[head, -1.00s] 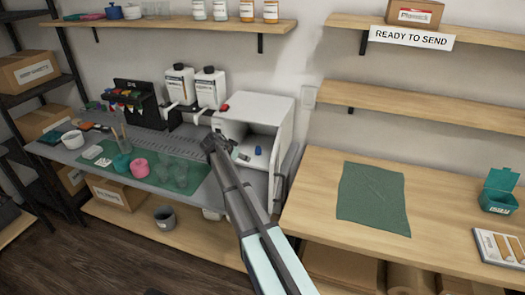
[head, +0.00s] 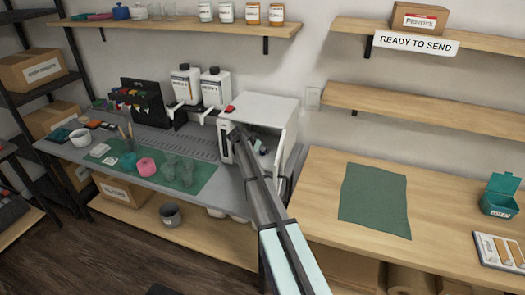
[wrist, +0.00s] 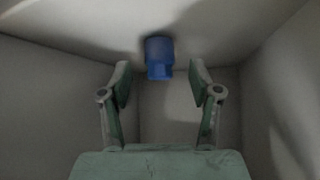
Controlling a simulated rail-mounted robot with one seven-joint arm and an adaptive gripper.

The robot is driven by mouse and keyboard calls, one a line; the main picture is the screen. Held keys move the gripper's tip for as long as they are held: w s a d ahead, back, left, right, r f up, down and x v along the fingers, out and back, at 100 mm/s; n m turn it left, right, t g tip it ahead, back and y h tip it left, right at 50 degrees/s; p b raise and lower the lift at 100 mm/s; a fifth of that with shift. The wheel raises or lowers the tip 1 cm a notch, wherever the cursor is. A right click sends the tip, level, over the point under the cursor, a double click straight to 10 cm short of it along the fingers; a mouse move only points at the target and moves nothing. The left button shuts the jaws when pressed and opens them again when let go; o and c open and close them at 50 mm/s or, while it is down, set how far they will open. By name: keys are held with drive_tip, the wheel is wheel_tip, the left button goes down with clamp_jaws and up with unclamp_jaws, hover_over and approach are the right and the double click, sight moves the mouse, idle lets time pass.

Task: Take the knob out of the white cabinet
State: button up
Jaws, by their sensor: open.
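The white cabinet (head: 265,106) stands open at the right end of the grey bench, and my arm reaches into its front opening. In the wrist view, the blue knob (wrist: 159,57) is inside, near a pale inner surface, ahead of my fingertips and roughly centred between them. My gripper (wrist: 160,84) is open and empty, its two fingers spread left and right. I see no finger closed on the knob. In the head view my gripper (head: 258,146) is at the opening, and the knob cannot be made out behind it.
Cabinet walls close in on both sides in the wrist view. White bottles (head: 186,84) and a black rack (head: 147,100) stand left of the cabinet. The wooden table (head: 305,205) is at right.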

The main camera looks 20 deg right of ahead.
drive_tip(key=shift+x, duration=1)
drive_tip(key=shift+c, duration=0.3)
drive_tip(key=c, duration=1)
